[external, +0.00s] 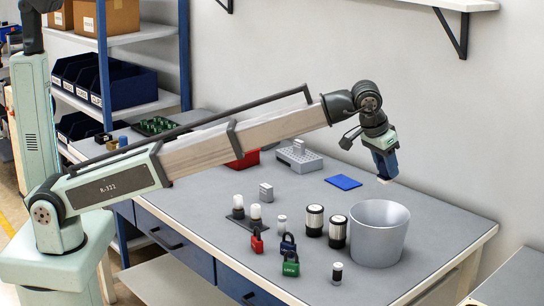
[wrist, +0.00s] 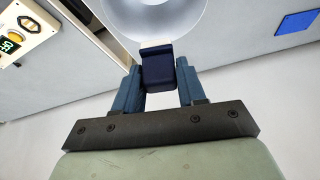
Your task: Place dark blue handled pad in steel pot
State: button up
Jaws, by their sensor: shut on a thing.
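The dark blue handled pad (wrist: 157,68) is between the two blue fingers of my gripper (wrist: 160,88) in the wrist view, which are shut on it. A pale edge shows on its far side. In the external view my gripper (external: 384,165) is raised above the table, just above and behind the steel pot, pointing down; the pad is hard to tell from the fingers there. The steel pot (external: 378,240) stands upright near the table's right side. Its open mouth also shows in the wrist view (wrist: 200,25), just beyond the pad. The pot's floor is mostly hidden in the external view.
Black-and-white cylinders (external: 337,231) stand close left of the pot, with red, blue and green padlocks (external: 290,264) farther left. A small cylinder (external: 336,273) stands in front. A flat blue square (external: 343,182) and a grey block holder (external: 299,158) lie behind. The table's right edge is near.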

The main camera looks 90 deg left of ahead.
jog(key=shift+s+a+n+y, duration=0.15)
jog(key=shift+n+y, duration=0.15)
jog(key=shift+n, duration=0.7)
jog(key=shift+f+g, duration=0.25)
jog(key=shift+g, duration=0.05)
notch_tip(320, 180, down, 11)
jog(key=shift+r, duration=0.2)
jog(key=o, duration=1.1)
jog(key=shift+o, duration=0.2)
jog(key=shift+r, duration=0.15)
